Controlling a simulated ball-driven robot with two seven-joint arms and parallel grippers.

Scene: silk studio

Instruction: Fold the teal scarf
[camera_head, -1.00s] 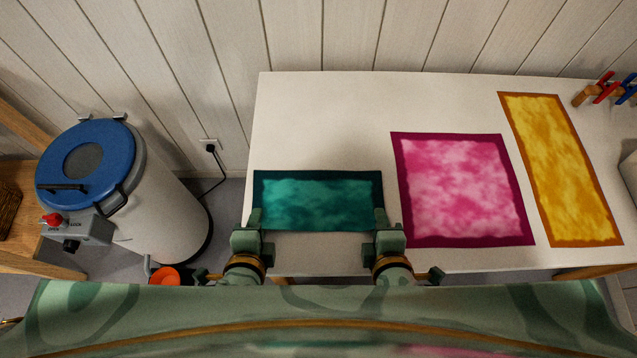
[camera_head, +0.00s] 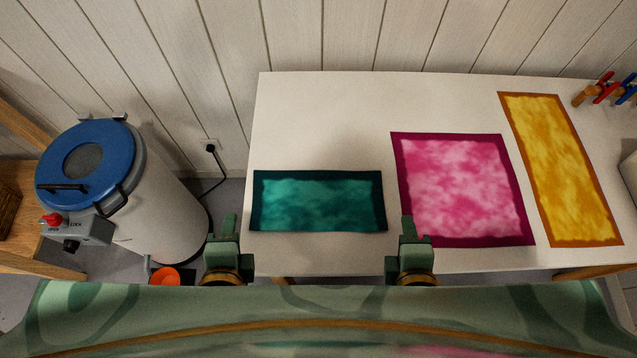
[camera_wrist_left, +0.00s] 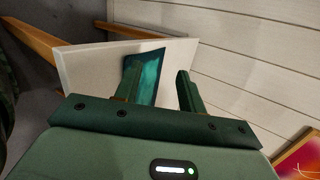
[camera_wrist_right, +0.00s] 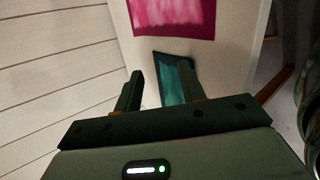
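The teal scarf (camera_head: 318,200) lies flat on the white table as a wide rectangle with a darker border, near the table's left front. It also shows in the left wrist view (camera_wrist_left: 148,78) and in the right wrist view (camera_wrist_right: 176,82). My left gripper (camera_head: 229,228) is left of the scarf's near left corner, apart from it. Its fingers stand apart and empty in the left wrist view (camera_wrist_left: 158,90). My right gripper (camera_head: 408,228) is just right of the scarf's near right corner, apart from it. Its fingers stand apart and empty in the right wrist view (camera_wrist_right: 162,88).
A pink scarf (camera_head: 465,190) lies close to the right of the teal one, near my right gripper. A yellow scarf (camera_head: 562,170) lies further right. The table (camera_head: 315,120) is clear behind the teal scarf. A steamer with a blue lid (camera_head: 85,160) stands on the left.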

